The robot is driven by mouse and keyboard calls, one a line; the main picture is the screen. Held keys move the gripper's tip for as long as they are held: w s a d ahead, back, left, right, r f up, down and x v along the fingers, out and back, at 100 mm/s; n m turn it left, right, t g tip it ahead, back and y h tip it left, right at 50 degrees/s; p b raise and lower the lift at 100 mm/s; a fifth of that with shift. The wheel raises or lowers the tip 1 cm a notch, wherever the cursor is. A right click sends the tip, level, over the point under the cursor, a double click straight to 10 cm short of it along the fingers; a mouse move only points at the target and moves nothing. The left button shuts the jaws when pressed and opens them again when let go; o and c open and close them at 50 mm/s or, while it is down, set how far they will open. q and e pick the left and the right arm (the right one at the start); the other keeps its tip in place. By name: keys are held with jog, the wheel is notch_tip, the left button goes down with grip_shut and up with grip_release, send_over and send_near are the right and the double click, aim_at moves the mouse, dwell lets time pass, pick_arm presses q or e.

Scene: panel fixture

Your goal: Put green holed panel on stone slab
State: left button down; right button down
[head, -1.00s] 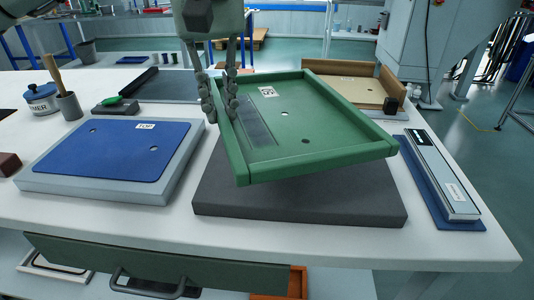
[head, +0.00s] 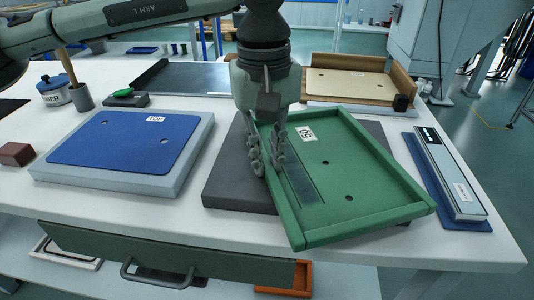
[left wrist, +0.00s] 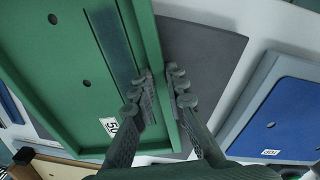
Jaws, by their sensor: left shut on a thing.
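The green holed panel (head: 335,170) is a raised-rim tray with holes, a dark strip and a white label. It lies over the dark grey stone slab (head: 228,180), turned askew, and overhangs it at the front and right. I cannot tell whether it touches the slab. My left gripper (head: 268,162) is shut on the panel's left rim. In the left wrist view, the fingers (left wrist: 160,95) straddle the rim of the panel (left wrist: 65,60), with bare slab (left wrist: 205,50) beside it. My right gripper is not in view.
A blue panel (head: 125,145) on a light block (head: 175,180) stands at the left. A long grey case (head: 445,170) on a blue mat lies close to the panel's right. A tan panel (head: 345,85) in a brown tray sits behind. A drawer with a handle is below the front edge.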

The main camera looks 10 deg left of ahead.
pick_arm(q)
jog(key=c, duration=1.5)
grip_release()
jog(key=shift+c, duration=0.2)
jog(key=shift+r, duration=0.15)
notch_tip(320, 180, up, 12)
jog(key=shift+a, duration=0.15)
jog(key=shift+s, duration=0.1)
